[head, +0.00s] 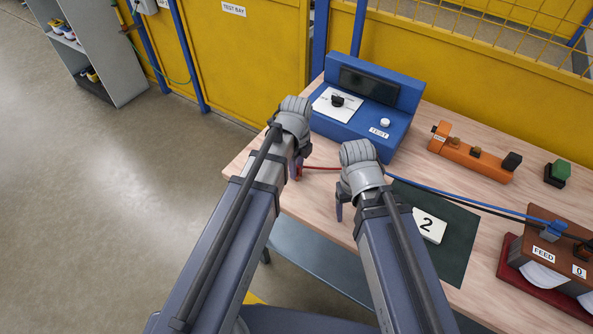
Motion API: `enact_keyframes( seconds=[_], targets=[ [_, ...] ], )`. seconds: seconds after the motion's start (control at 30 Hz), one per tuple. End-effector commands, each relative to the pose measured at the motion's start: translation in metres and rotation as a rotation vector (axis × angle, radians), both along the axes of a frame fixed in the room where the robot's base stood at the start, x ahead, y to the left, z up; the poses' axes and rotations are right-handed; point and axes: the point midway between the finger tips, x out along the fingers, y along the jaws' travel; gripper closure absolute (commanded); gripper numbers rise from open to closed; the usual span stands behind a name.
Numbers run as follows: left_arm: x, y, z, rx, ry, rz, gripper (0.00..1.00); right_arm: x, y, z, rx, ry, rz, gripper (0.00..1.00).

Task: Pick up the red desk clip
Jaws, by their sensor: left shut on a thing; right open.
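The red desk clip (299,173) is a small red piece at the left front part of the wooden table. A red lead (322,168) runs from it to the right and passes behind my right gripper. My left gripper (295,171) is shut on the red clip, and its fingers hide part of it. I cannot tell whether the clip touches the table. My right gripper (346,214) is open to the right of it, near the table's front edge, and its fingers are partly hidden by its own wrist.
A blue test unit (352,127) stands behind the grippers. A dark mat (455,262) with a white "2" card (430,226) lies right of my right arm. Blue and black leads (470,204) run to a brown feed block (545,250). An orange bar (470,160) lies behind.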

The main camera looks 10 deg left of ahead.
Motion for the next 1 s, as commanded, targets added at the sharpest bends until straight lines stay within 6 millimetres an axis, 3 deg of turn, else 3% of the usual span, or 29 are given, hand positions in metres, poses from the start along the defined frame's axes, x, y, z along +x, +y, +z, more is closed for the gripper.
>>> enact_keyframes(
  seconds=[0.57,0.77,1.0],
  targets=[
    [0.000,0.000,0.003,0.000,0.000,0.000,1.00,0.000,0.000,0.003,0.000,0.000,0.000,0.29],
    [0.000,0.000,0.019,0.000,0.000,0.000,1.00,0.000,0.000,0.019,0.000,0.000,0.000,0.29],
    [0.000,0.000,0.053,0.000,0.000,0.000,1.00,0.000,0.000,0.053,0.000,0.000,0.000,0.29]
  ],
)
